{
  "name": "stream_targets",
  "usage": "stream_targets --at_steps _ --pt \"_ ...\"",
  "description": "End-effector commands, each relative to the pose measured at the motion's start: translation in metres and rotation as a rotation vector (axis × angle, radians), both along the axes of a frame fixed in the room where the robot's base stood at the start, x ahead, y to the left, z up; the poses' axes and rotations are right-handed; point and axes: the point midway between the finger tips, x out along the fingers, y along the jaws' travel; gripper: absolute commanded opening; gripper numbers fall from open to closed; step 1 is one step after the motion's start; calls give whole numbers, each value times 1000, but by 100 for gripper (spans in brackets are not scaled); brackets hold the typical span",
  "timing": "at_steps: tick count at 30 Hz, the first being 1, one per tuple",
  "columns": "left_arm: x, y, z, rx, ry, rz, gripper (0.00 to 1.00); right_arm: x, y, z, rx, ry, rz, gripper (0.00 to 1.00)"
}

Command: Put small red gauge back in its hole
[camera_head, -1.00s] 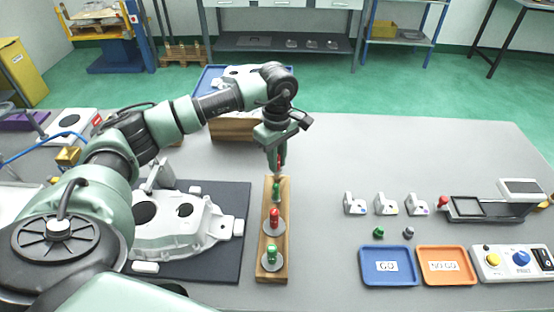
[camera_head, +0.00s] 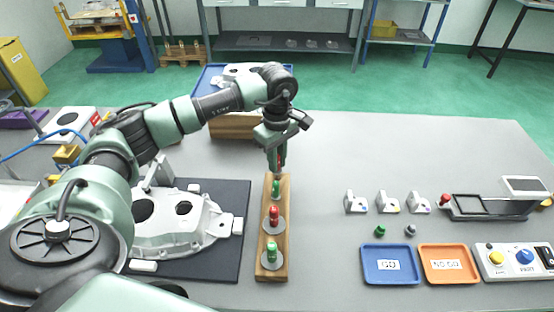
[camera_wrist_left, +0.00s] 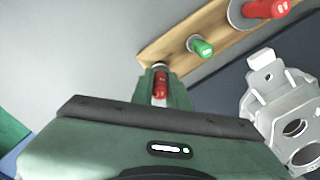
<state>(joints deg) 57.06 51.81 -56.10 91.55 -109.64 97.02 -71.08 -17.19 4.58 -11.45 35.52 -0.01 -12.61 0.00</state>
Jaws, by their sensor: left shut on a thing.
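The small red gauge (camera_wrist_left: 160,88) is between the fingers of my left gripper (camera_wrist_left: 160,80), which is shut on it. In the head view my left gripper (camera_head: 277,165) is over the far end of the wooden gauge block (camera_head: 265,291), with a bit of the red gauge (camera_head: 282,160) showing. The gauge's lower end is at or just above the block; I cannot tell whether it is in a hole. A small green gauge (camera_head: 276,188), a larger red gauge (camera_head: 273,213) and a larger green gauge (camera_head: 271,250) stand in the block. My right gripper is not in view.
A large aluminium casting (camera_head: 190,228) lies on a dark mat (camera_head: 228,262) left of the block. A blue tray (camera_head: 371,278) and an orange tray (camera_head: 431,278) lie at the right, with several small castings (camera_head: 388,203) behind them.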

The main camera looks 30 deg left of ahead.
Motion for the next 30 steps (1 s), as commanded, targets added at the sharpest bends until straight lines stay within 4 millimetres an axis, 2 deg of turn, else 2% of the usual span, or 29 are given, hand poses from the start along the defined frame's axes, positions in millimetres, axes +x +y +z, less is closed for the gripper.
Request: stream_targets --at_steps 30 --pt "0 0 -27 0 1 1 0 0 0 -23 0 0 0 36"
